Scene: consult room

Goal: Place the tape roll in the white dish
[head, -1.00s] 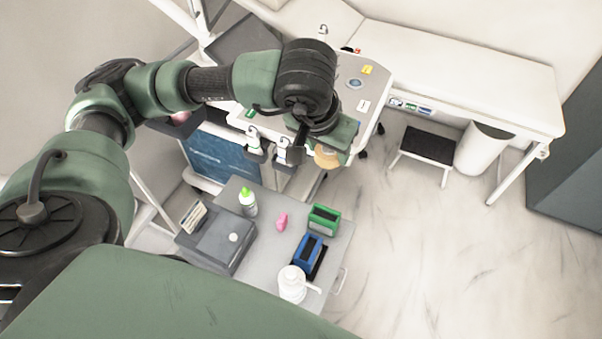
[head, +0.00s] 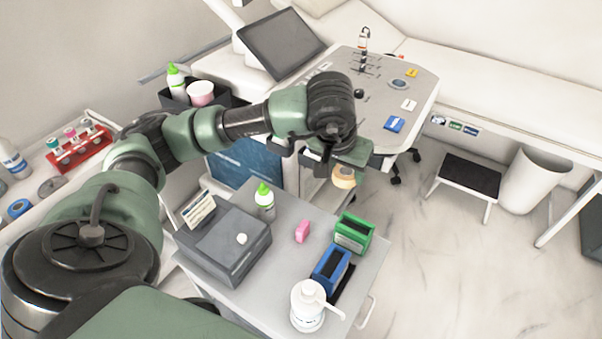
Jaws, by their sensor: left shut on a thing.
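My left gripper (head: 343,165) hangs at the end of the arm that comes in from the left. It is shut on a tan tape roll (head: 344,178), held in the air beyond the far edge of the grey cart top (head: 285,279). I cannot make out a white dish for certain. My right gripper is not in view.
The cart carries a grey box (head: 226,246), a green-capped bottle (head: 264,203), a pink item (head: 302,231), green (head: 354,233) and blue holders (head: 331,269) and a white pump bottle (head: 307,306). A side counter with a red tube rack (head: 78,147) stands left.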

